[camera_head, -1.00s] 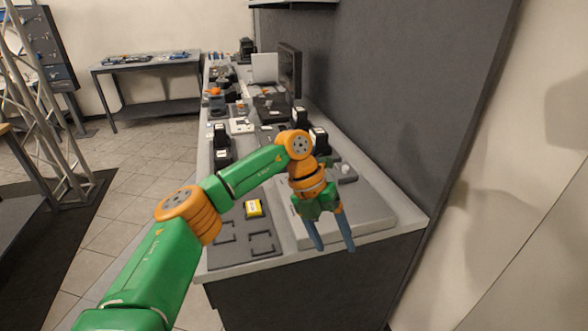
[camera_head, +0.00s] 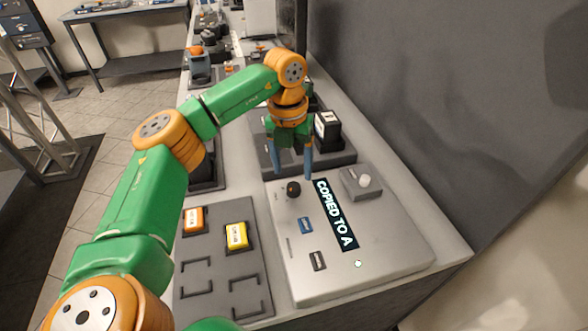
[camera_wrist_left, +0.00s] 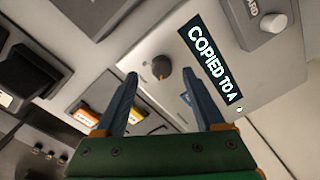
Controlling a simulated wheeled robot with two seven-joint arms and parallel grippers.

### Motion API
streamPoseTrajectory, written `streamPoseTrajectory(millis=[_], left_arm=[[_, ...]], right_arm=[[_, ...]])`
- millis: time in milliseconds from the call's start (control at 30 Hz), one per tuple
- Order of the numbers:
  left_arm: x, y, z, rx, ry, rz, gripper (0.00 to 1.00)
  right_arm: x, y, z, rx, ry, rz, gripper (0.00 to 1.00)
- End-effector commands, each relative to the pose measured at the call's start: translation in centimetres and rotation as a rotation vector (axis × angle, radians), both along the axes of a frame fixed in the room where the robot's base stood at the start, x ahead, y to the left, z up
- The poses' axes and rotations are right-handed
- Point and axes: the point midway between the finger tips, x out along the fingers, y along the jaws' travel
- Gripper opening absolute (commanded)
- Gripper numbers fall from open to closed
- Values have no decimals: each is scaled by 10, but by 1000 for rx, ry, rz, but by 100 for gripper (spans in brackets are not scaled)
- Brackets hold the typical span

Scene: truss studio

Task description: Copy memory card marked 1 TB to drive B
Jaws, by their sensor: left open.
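My left gripper (camera_head: 293,174) is open and empty, pointing down just above a dark round knob (camera_head: 293,189) on the grey console (camera_head: 380,240). In the left wrist view the knob (camera_wrist_left: 160,67) appears between the parted fingertips (camera_wrist_left: 160,78); I cannot tell if they touch it. The console's display (camera_head: 335,214) reads "COPIED TO A". A blue piece (camera_head: 305,225) and a dark piece (camera_head: 318,261) sit on the console's left part. An orange card (camera_head: 194,220) and a yellow card (camera_head: 236,235) lie in a grey tray (camera_head: 215,262). Their capacity marks are unreadable.
A grey block with a white round button (camera_head: 364,181) is on the console's right. A black device with a white label (camera_head: 327,129) stands behind the console. The tray's two front outlined places are empty. A dark wall borders the bench on the right.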

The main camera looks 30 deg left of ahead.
Motion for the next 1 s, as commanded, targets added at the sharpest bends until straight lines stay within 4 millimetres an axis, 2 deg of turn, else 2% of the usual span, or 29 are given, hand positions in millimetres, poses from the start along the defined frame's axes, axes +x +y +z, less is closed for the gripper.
streamPoseTrajectory(millis=[100,200,300,500,767,1000], left_arm=[[-1,-1,-22,1,5,0,71],[0,-2,-36,0,4,1,71],[0,-2,-42,0,1,1,71],[0,-2,-44,-1,0,1,71],[0,-2,-43,-1,0,1,1],[1,-2,-43,-1,0,-11,0]], right_arm=[[-3,-3,6,-5,7,1,50],[-4,-5,9,-8,8,1,50],[-4,-5,9,-9,8,1,50],[-3,-5,8,-9,6,1,50],[-3,-3,8,-5,5,0,50],[-2,0,9,-1,4,-1,50]])
